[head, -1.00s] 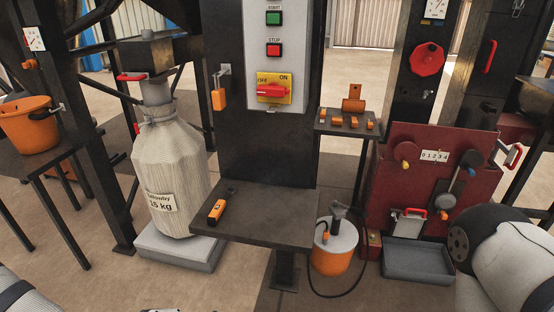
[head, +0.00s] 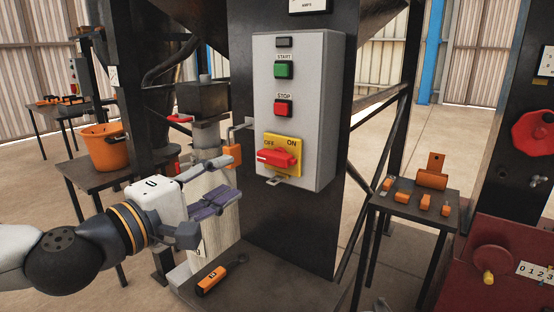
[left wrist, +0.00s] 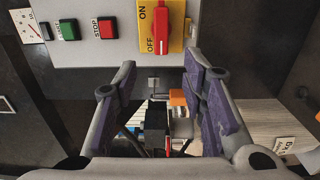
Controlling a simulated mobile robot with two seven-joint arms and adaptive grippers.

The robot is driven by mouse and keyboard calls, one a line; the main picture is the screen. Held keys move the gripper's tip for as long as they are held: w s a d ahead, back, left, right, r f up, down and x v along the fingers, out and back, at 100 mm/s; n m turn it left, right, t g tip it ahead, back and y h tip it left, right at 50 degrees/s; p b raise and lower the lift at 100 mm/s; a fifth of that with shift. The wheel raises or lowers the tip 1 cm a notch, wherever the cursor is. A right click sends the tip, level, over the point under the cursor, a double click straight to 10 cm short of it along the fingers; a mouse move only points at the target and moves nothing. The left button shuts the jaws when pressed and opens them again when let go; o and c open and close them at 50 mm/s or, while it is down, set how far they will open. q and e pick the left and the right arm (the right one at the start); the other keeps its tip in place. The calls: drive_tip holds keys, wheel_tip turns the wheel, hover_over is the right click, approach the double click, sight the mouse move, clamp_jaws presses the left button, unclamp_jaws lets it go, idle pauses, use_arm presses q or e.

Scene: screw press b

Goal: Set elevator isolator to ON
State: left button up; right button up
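The elevator isolator is a red rotary handle (head: 279,157) on a yellow plate (head: 284,144), low on a grey control box (head: 316,95). OFF is printed at the plate's left and ON at its right. The handle lies roughly horizontal, its narrow end towards OFF. In the left wrist view the handle (left wrist: 161,30) shows at the top, ahead of the fingers. My left gripper (head: 222,200) is open and empty, below and left of the isolator, apart from it. Its purple-padded fingers stand wide apart in the left wrist view (left wrist: 160,90). My right gripper is out of view.
A green START button (head: 284,70) and red STOP button (head: 283,107) sit above the isolator. An orange padlock (head: 233,156) hangs on the post left of the box. A shelf (head: 205,302) below holds an orange-handled tool (head: 211,280). A side table (head: 450,213) with orange parts stands right.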

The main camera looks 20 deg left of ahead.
sight(264, 158)
use_arm(q)
drive_tip(key=b+x, duration=0.1)
drive_tip(key=x, duration=1)
drive_tip(key=shift+w+f, duration=0.15)
drive_tip(key=shift+w, duration=0.1)
clamp_jaws()
